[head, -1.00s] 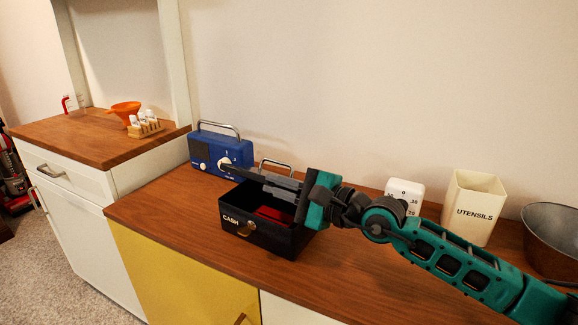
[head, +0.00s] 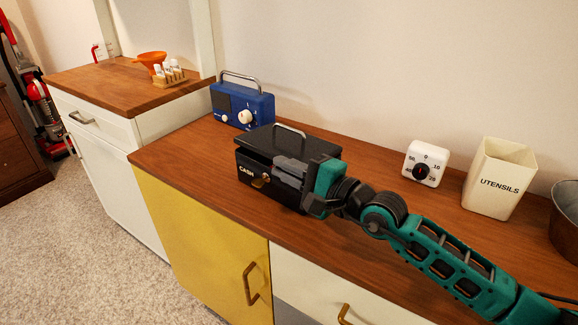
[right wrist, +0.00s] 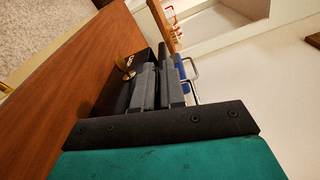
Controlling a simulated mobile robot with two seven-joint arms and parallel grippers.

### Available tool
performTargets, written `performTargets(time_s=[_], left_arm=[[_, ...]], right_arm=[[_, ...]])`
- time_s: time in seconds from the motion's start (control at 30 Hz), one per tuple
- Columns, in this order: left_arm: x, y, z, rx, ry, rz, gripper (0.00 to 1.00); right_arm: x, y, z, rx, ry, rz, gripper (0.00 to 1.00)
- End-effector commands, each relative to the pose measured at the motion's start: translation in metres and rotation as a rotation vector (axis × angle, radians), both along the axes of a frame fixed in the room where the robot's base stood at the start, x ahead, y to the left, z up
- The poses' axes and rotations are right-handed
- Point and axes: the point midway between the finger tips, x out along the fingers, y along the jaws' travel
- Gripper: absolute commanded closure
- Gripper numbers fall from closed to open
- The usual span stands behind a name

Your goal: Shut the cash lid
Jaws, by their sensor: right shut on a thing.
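The black cash box (head: 250,181) stands on the wooden counter, with CASH and a brass lock on its front. Its black lid (head: 264,142), with a metal handle on top, lies roughly level over the box. In the right wrist view the fingers (right wrist: 160,88) hide part of the box and lid. My left gripper is not in view.
A blue radio (head: 235,105) stands close behind the box on the left. The counter in front of the timer is partly under my arm.

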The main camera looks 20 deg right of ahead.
Motion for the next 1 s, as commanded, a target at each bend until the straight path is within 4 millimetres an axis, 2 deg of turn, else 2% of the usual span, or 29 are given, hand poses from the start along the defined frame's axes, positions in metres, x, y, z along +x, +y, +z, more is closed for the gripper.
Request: performTargets(time_s=[0.17,0.2,0.4,0.77,1.0], left_arm=[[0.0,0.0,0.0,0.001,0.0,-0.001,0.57],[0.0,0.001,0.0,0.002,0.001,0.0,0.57],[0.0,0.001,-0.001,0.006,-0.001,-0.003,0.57],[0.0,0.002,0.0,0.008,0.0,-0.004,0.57],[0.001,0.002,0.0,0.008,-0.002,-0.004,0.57]], right_arm=[[0.0,0.0,-0.002,0.005,0.01,0.001,1.0],[0.0,0.0,-0.002,0.006,0.01,0.001,0.88],[0.0,0.0,-0.001,0.005,0.007,0.002,0.69],[-0.006,-0.004,-0.001,0.003,0.004,0.0,0.69],[-0.039,-0.028,-0.003,0.001,0.008,0.001,0.69]])
